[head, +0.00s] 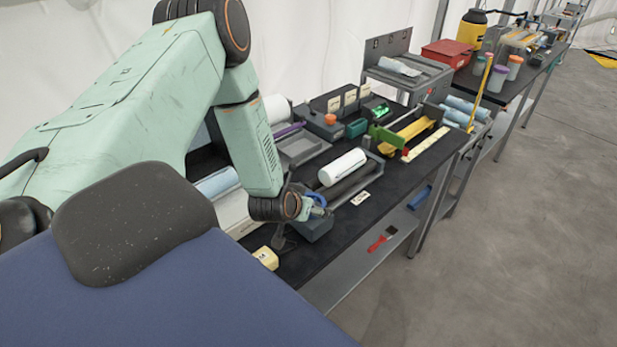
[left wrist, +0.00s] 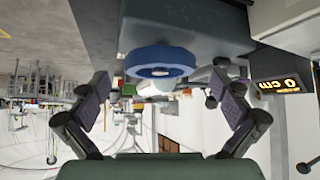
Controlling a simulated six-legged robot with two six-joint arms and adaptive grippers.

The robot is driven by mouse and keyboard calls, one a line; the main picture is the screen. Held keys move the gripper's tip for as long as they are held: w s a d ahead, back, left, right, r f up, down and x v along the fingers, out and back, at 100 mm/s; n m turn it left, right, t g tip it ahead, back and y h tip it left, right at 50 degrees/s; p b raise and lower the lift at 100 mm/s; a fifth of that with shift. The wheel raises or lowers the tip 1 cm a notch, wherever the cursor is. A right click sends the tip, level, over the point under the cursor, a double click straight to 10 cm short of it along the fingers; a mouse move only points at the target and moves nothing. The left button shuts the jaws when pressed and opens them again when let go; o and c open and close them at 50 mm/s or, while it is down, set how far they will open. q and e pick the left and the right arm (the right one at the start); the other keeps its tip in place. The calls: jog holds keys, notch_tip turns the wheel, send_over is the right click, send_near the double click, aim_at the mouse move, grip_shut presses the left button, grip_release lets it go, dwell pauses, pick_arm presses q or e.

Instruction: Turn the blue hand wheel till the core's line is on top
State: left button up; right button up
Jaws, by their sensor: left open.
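The blue hand wheel (left wrist: 160,54) shows in the left wrist view as a ring at the end of a dark grey block. My left gripper (left wrist: 165,100) is open, one finger to each side of the wheel, with gaps between. In the head view, my left gripper (head: 312,207) is at the near end of the bench, by the dark grey block (head: 314,228); the wheel is mostly hidden there. A white roll (head: 343,167) lies on the bench just behind. I cannot make out the core's line. My right gripper is in neither view.
The black bench (head: 330,250) holds a yellow block (head: 265,257), a small label (head: 360,198), a green piece (head: 386,136) and a yellow bar (head: 408,133). A red brush (head: 381,240) lies on the shelf below. The floor at right is clear.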

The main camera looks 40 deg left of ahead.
pick_arm(q)
jog(key=x, duration=0.3)
jog(key=shift+w+d+f, duration=0.1)
jog(key=shift+w, duration=0.3)
jog(key=shift+f, duration=0.1)
jog(key=shift+s+a, duration=0.2)
jog(key=shift+a, duration=0.1)
jog(key=shift+s+d+r, duration=0.1)
jog(key=shift+s+r, duration=0.3)
jog(key=shift+s, duration=0.1)
jog(key=shift+c, duration=0.2)
jog(key=shift+d+r, duration=0.1)
jog(key=shift+c, duration=0.6)
jog(key=shift+w+d, duration=0.1)
jog(key=shift+w, duration=0.1)
jog(key=shift+c, duration=0.9)
jog(key=shift+w+f, duration=0.4)
jog(key=shift+w, duration=0.1)
jog(key=c, duration=0.3)
jog(key=shift+s+a, duration=0.15)
jog(key=shift+a, duration=0.15)
jog(key=c, duration=0.3)
jog(key=shift+s, duration=0.1)
jog(key=shift+c, duration=0.7)
jog(key=shift+d, duration=0.2)
jog(key=shift+c, duration=0.2)
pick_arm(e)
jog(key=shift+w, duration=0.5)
